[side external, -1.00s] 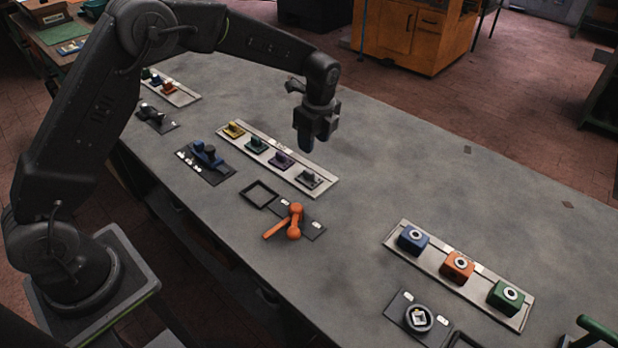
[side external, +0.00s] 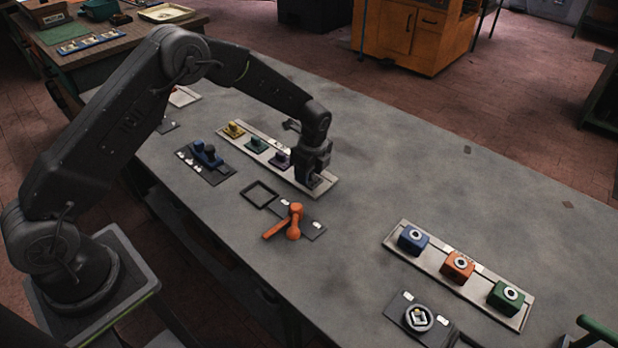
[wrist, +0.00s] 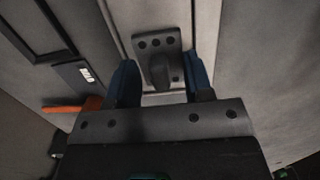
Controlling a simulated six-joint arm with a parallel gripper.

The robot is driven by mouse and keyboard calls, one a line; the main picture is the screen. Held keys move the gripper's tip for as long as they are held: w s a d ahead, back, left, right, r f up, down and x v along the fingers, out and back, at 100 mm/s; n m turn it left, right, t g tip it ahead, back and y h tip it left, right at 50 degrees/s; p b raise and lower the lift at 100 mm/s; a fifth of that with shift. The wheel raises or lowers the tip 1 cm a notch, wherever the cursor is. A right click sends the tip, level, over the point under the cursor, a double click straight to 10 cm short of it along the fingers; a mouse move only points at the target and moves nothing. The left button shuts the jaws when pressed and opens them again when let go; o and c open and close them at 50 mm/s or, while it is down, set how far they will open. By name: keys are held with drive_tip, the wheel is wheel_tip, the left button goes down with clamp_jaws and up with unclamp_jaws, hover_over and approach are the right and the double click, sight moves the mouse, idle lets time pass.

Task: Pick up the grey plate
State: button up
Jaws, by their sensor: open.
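The grey plate (wrist: 152,43) lies at the right end of a pale rack (side external: 330,190), mostly hidden behind my gripper in the side view. In the wrist view it has a row of dark holes and a raised knob (wrist: 158,72). My gripper (side external: 309,178) points down over it. In the wrist view its blue fingers (wrist: 162,75) are open, one on each side of the knob, with gaps showing on both sides. I cannot tell how far the fingertips are above the plate.
Yellow (side external: 234,129), green (side external: 256,144) and purple (side external: 279,158) plates share the rack. An orange lever (side external: 293,222) and an empty black frame (side external: 259,194) stand in front. A second rack (side external: 397,257) holds blue, orange and green blocks.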

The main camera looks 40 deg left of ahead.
drive_tip(key=shift+c, duration=0.3)
clamp_jaws()
drive_tip(key=shift+r, duration=0.1)
